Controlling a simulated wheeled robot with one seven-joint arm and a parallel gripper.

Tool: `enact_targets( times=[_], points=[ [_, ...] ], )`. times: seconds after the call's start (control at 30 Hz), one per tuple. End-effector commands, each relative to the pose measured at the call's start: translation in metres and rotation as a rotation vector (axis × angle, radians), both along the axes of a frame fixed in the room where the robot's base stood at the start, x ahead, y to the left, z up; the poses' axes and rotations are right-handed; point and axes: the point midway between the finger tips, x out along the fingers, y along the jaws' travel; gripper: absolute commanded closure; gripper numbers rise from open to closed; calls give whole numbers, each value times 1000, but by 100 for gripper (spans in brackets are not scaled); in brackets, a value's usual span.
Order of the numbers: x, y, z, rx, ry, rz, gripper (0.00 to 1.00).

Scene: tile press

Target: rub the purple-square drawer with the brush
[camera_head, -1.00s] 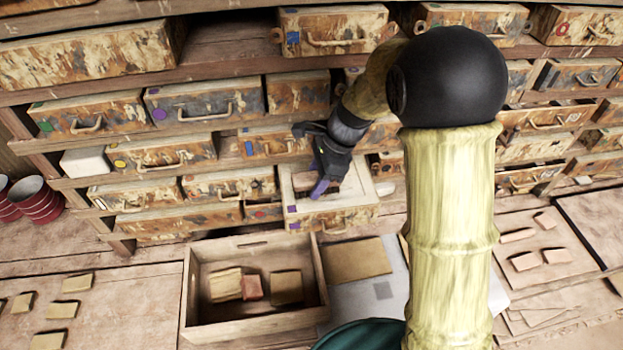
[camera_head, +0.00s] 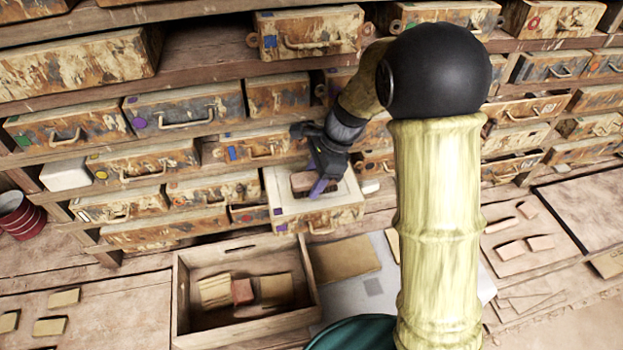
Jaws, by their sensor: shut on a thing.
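The purple-square drawer (camera_head: 340,212) is pulled out of the shelf at the middle, with purple marks on the left of its front and a pale top. My gripper (camera_head: 319,187) is over the drawer, pointing down, with purple fingertips. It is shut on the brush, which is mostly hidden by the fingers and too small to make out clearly. A brown block-like patch (camera_head: 302,181) shows within the pale top, just left of the fingers. I cannot tell whether the brush touches the drawer.
A wooden crate (camera_head: 183,300) with a straw-coloured piece (camera_head: 215,291), a reddish block (camera_head: 242,291) and a tan block (camera_head: 276,290) stands in front. Shelves of other drawers (camera_head: 185,112) surround the spot. Red buckets (camera_head: 18,215) stand at left. Loose tiles lie on boards at both sides.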

Motion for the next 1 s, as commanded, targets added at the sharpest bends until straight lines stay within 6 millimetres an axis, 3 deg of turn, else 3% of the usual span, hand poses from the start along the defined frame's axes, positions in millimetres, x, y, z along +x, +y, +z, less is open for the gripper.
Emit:
enact_targets(
  times=[0.4, 0.8, 1.0],
  points=[
    [7, -29, 1, -2, 1, -5, 77],
    [9, -33, 1, -2, 0, -5, 77],
    [13, -45, 1, -2, -2, -7, 77]
  ],
)
